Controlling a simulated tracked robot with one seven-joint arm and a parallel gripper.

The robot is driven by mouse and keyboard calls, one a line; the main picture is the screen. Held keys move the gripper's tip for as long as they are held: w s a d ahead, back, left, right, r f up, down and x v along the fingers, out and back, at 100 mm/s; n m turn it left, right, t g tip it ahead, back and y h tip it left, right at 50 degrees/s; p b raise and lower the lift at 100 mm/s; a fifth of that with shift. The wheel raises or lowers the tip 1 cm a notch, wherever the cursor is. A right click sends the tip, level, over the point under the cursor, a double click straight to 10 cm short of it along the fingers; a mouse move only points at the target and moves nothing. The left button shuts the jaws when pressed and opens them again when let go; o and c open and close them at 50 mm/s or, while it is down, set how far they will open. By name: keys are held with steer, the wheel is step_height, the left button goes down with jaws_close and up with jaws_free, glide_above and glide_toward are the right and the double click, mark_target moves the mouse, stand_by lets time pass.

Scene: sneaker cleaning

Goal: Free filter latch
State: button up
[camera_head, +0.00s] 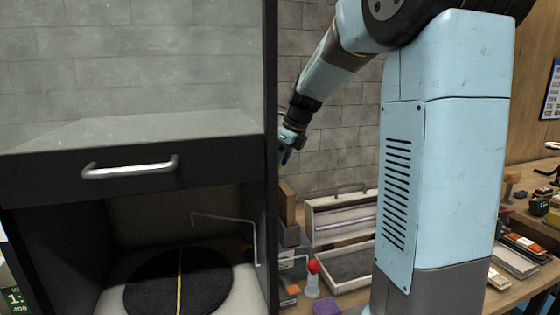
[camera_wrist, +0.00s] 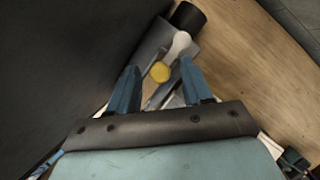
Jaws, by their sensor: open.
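In the wrist view my gripper (camera_wrist: 160,69) is open, with its two blue fingers apart. Beyond and between the fingertips are a round yellow part (camera_wrist: 160,72) and a pale part with a rounded end (camera_wrist: 181,42), beside a grey body (camera_wrist: 152,46) and a black cylinder (camera_wrist: 188,18). I cannot tell which of these, if any, is the filter latch, or whether a finger touches them. In the head view my gripper (camera_head: 287,152) is beside the right edge of a dark cabinet (camera_head: 133,180), which partly hides it.
The cabinet has a clear front pane and a metal handle (camera_head: 130,168). Inside its lower bay is a black disc (camera_head: 160,285) with a yellow strip. A bent thin rod (camera_head: 254,240) hangs near it. A grey tray (camera_head: 345,267) and a red-topped bottle (camera_head: 313,280) stand right of the cabinet.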

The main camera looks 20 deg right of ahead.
jaws_close()
steer(key=shift+d+n, duration=0.15)
steer(key=shift+n, duration=0.15)
steer(key=w+d+n+g, duration=0.4)
steer(key=w+n+g, duration=0.1)
steer(key=n, duration=1.2)
steer(key=shift+w+g, duration=0.3)
steer(key=shift+g, duration=0.4)
steer(key=shift+n, duration=0.3)
jaws_free()
